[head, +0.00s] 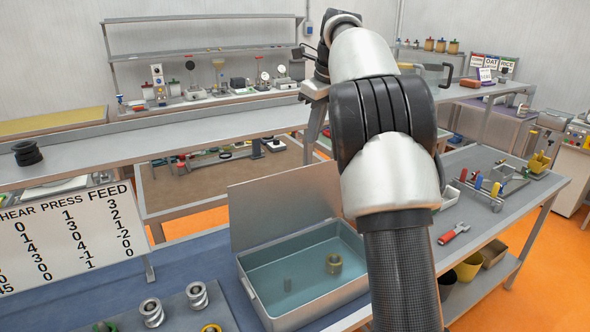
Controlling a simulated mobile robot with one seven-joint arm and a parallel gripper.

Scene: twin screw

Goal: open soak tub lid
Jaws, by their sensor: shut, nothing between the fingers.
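The soak tub (318,305) is a grey metal box on the blue-topped bench, in the lower middle of the head view. Its lid (278,208) stands up along the back edge, so the tub is open. Bluish liquid shows inside, with a brass-coloured ring-like part (333,264) and a small grey cylinder (287,285) in it. My arm rises on the right and hides the right ends of the lid and part of the tub's right side. I cannot make out my gripper or its fingers; the far end of the arm is dark and partly hidden.
Threaded metal parts (152,312) lie front left of the tub. A number board (65,235) stands at the left. A red-handled tool (454,233) and a rack of coloured handles (482,190) are on the right bench.

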